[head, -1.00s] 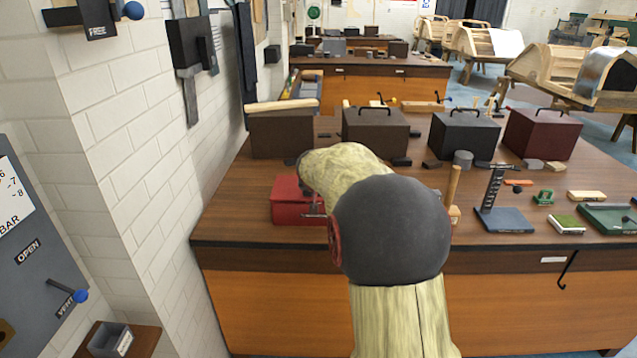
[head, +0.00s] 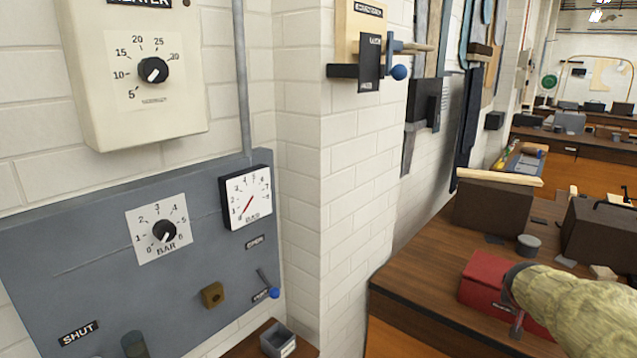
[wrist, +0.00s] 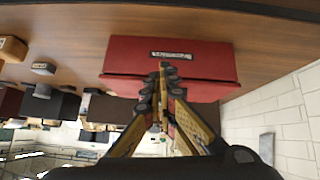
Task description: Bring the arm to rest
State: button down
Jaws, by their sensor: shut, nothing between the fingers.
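My gripper (wrist: 164,75) is shut and empty in the wrist view, its fingertips together in front of the red box (wrist: 210,62). Whether the tips touch the box cannot be told. In the head view the red box (head: 482,276) sits on the wooden bench, and my pale arm reaches in from the right edge with its dark end beside the box. The fingers are not clear there.
At left a grey wall panel (head: 100,255) holds a dial (head: 165,231) and a gauge (head: 247,197). A small grey tray (head: 278,340) stands below.

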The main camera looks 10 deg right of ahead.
jog(key=s+a+f+g+y, duration=0.1)
jog(key=s+a+f+g, duration=0.1)
jog(key=s+a+f, duration=0.3)
jog(key=s+a+r+n+y, duration=0.2)
jog(key=s+a, duration=0.4)
jog(key=a, duration=0.5)
jog(key=s+a+r+n+t+y, duration=0.1)
jog(key=s+a, duration=0.5)
jog(key=a, duration=0.6)
jog(key=s+a+r+n+t+y, duration=0.1)
jog(key=s+a+r+n, duration=0.4)
jog(key=a, duration=0.7)
jog(key=shift+s+r+n+y, duration=0.3)
jog(key=shift+s+y, duration=0.4)
jog(key=shift+y, duration=0.2)
jog(key=shift+a, duration=0.2)
